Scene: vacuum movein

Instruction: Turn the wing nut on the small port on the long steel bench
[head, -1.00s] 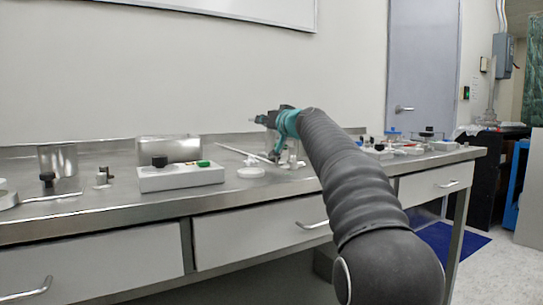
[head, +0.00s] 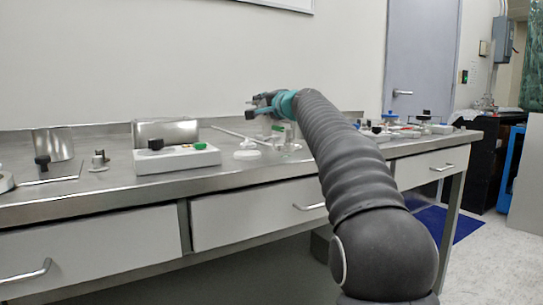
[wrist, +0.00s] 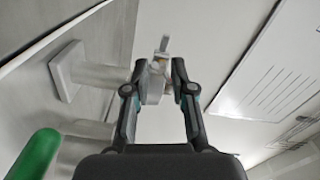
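The long steel bench (head: 110,187) runs along the wall in the head view. My gripper (head: 258,106) is above its middle part. In the wrist view my gripper (wrist: 158,68) is open, with one finger on each side of a pale clamp with a thin upright tab, which looks like the wing nut (wrist: 164,44). It tops the small port (wrist: 100,75), a pale tube on a flat angular base. Whether the fingers touch the clamp I cannot tell. In the head view the port is small and partly hidden by my gripper and arm.
A white box (head: 178,165) with black and green knobs stands left of my gripper, near a white round piece (head: 246,154). A green rounded thing (wrist: 38,152) is close in the wrist view. Metal cans stand at the back left; small fittings lie at the right end.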

